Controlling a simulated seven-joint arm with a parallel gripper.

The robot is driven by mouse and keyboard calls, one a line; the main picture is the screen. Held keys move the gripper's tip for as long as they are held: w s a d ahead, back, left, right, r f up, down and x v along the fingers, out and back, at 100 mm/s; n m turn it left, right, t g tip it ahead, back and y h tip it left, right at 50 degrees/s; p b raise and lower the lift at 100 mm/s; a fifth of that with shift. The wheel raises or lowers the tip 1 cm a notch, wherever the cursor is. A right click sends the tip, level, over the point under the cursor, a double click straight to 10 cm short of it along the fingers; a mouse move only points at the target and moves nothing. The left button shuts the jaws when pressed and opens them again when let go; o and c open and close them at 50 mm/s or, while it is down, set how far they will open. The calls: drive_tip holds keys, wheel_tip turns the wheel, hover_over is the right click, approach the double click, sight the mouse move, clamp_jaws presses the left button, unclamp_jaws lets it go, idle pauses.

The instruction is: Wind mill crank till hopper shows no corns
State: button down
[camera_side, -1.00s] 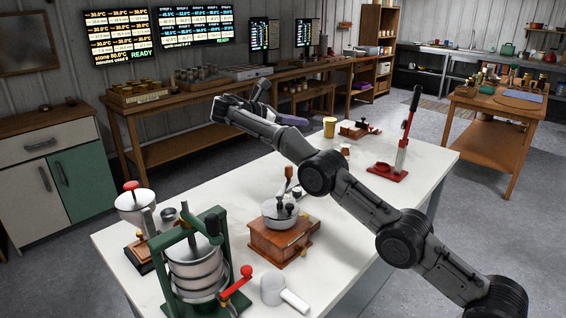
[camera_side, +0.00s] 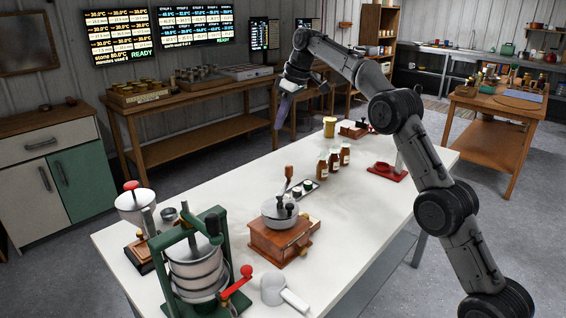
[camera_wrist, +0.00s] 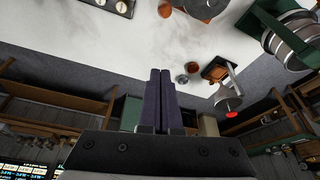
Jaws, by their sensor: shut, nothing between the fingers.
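A wooden box mill (camera_side: 279,240) with a round metal top (camera_side: 280,213) stands upright mid-table. Its crank ends in a wooden knob (camera_side: 289,172). Whether corns lie in its hopper cannot be seen. In the wrist view, part of the metal top (camera_wrist: 203,8) shows at the upper edge. A pale hopper (camera_side: 133,205) with a red knob (camera_side: 131,186) stands on a wooden base at the table's left end. It also shows in the wrist view (camera_wrist: 227,101). My gripper (camera_side: 279,126) is shut and empty, its purple fingers pointing down beyond the table's far edge, apart from both.
A green-framed press (camera_side: 222,255) with a red-knobbed handle stands at front left. A white scoop (camera_side: 275,290) lies near the front edge. Several jars (camera_side: 333,162) and a small tray (camera_side: 301,190) stand behind the mill. The right front tabletop (camera_side: 375,225) is clear.

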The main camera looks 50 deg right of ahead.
wheel_tip(320, 180, down, 13)
drive_tip(key=shift+s+d+r, duration=0.15)
drive_tip(key=shift+s, duration=0.25)
idle(0.5)
idle(0.4)
